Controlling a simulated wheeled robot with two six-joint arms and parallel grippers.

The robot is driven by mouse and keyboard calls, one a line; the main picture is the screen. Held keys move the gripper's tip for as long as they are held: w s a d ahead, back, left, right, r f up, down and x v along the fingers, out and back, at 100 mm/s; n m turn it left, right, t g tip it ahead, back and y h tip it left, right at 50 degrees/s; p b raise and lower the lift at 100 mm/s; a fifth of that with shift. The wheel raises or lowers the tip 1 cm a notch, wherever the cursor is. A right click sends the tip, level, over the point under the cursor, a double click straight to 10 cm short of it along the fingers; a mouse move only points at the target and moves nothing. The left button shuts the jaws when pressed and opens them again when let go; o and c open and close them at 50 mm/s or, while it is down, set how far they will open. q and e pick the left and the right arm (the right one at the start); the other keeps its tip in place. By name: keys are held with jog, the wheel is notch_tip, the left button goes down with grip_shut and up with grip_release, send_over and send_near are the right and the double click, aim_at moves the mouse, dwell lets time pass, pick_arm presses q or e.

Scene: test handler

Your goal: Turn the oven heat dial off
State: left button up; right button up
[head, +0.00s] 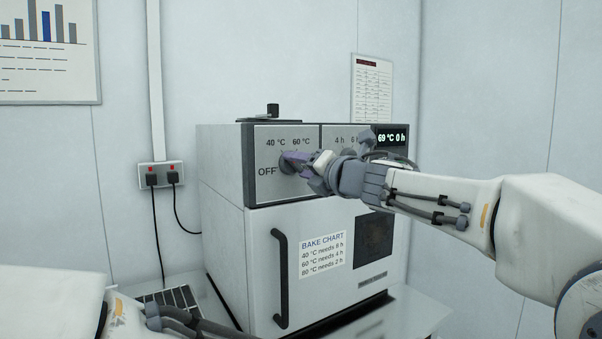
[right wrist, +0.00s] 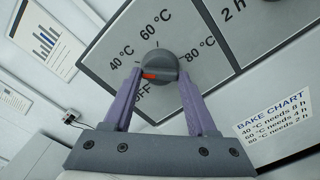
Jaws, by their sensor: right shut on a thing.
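The oven heat dial (head: 287,167) is a round grey knob on the oven's front panel, among the labels OFF, 40 °C and 60 °C. In the right wrist view the dial (right wrist: 158,62) shows a red mark on its left side, facing roughly between 40 °C and OFF; its exact setting is hard to tell. My right gripper (head: 294,160) is at the dial, and its purple fingers (right wrist: 160,82) are shut on the dial from both sides. The fingers partly cover the dial in the head view. My left gripper is out of view; only part of my left arm shows at lower left.
The oven (head: 232,240) stands on a bench, with a black door handle (head: 280,278) and a bake chart (head: 322,255) on its door. Its display (head: 391,138) reads 69 °C 0 h. A second dial panel lies right of the heat dial, partly behind my right arm.

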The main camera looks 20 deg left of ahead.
jog(key=n, duration=0.2)
jog(key=n+b, duration=0.1)
jog(key=n, duration=0.1)
jog(key=n+b, duration=0.1)
jog(key=n, duration=0.1)
jog(key=shift+a+f, duration=0.1)
jog(key=shift+f, duration=0.2)
jog(key=n+b, duration=0.2)
jog(key=n, duration=0.4)
dwell(0.4)
jog(key=o, duration=1.4)
jog(key=shift+r, duration=0.1)
jog(key=shift+c, duration=0.2)
jog(key=shift+r, duration=0.1)
